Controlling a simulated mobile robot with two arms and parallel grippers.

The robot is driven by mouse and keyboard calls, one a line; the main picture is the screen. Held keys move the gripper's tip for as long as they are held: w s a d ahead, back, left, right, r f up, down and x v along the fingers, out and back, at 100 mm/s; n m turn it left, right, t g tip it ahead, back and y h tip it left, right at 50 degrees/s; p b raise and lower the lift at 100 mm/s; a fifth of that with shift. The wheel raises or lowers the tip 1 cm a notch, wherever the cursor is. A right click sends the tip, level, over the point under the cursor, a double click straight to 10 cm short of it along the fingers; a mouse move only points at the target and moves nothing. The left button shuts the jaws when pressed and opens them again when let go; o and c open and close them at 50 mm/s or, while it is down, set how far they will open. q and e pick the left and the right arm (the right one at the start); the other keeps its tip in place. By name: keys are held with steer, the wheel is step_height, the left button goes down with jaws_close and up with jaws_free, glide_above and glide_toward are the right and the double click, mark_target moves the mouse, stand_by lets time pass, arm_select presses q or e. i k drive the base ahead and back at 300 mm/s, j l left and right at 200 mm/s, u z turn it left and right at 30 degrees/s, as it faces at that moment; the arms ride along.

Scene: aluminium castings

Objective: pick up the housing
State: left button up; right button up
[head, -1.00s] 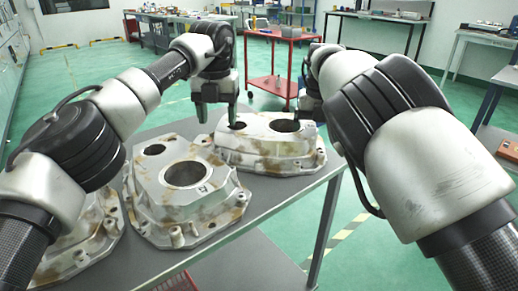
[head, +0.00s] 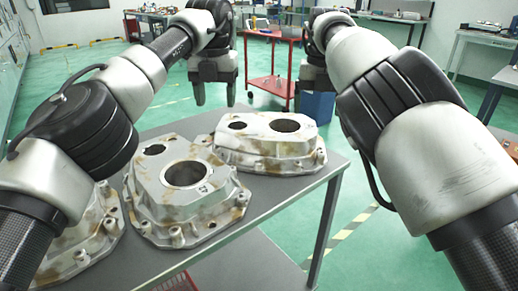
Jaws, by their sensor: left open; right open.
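Three grey cast housings with brown stains stand on the table. The far housing (head: 262,152) has a large and a small round hole in its top. The middle housing (head: 210,200) is nearer, with a wide round bore. The left housing (head: 75,255) is partly hidden by my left arm. My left gripper (head: 215,95) is open and empty, fingers pointing down, above and behind the far housing's left end. My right gripper (head: 315,82) is raised beyond the far housing's right end; its fingers are hard to make out. Neither gripper touches a housing.
The grey table (head: 255,225) has bare surface at its front right. A blue box (head: 318,108) stands behind the table's right end. A red trolley (head: 272,86) stands further back on the green floor. Workbenches line the far wall.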

mark_target(176, 189)
steer(key=k, duration=1)
